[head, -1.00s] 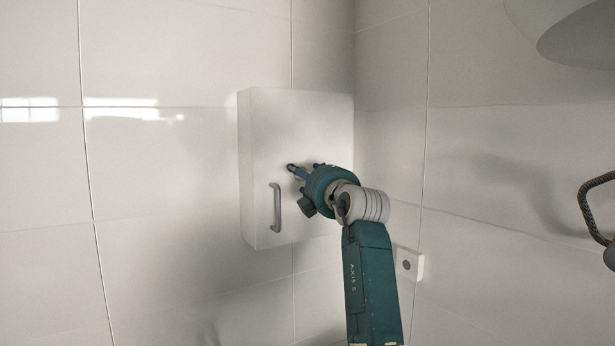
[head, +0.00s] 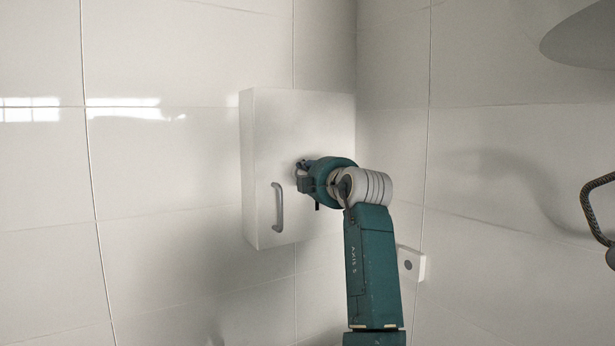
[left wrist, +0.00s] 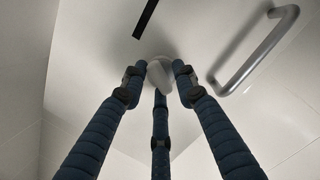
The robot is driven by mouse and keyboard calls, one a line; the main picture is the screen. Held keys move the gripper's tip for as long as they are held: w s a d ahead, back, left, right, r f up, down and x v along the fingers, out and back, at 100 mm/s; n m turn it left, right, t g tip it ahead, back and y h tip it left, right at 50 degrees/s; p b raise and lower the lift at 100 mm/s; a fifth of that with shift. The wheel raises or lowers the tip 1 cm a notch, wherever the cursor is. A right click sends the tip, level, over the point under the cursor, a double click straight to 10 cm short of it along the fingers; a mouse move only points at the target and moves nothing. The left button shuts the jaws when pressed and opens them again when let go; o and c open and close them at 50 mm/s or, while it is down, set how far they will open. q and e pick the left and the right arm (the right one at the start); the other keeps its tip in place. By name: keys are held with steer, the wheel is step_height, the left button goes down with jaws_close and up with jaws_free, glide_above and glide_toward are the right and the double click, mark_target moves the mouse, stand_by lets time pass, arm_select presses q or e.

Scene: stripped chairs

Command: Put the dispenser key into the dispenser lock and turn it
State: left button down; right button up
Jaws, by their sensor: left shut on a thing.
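The white dispenser (head: 262,125) is a box on the tiled wall, with a grey bar handle (head: 278,207) on its front. My left gripper (head: 301,168) is at the front of the dispenser, right of and above the handle. In the left wrist view, its three blue fingers (left wrist: 160,82) are closed around a pale rounded piece, the dispenser key (left wrist: 157,76), right against the dispenser front. The lock is hidden behind the key and fingertips, so I cannot tell how deep the key sits. My right gripper is not in view.
A small white wall plate (head: 410,264) with a dark round spot is at the lower right of the dispenser. A dark braided loop (head: 590,212) is at the right edge. A grey rounded shape (head: 585,38) hangs at top right. The wall left of the dispenser is clear.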

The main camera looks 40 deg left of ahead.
arm_select(q)
steer(key=shift+f, duration=0.1)
stand_by(0.7)
steer(key=m, duration=0.3)
steer(key=shift+g+h, duration=0.3)
steer(key=m, duration=0.2)
steer(key=shift+m+g, duration=0.3)
steer(key=shift+w+m+g, duration=0.1)
steer(key=shift+m+g, duration=0.2)
steer(key=shift+m, duration=0.7)
steer(key=shift+r, duration=0.25)
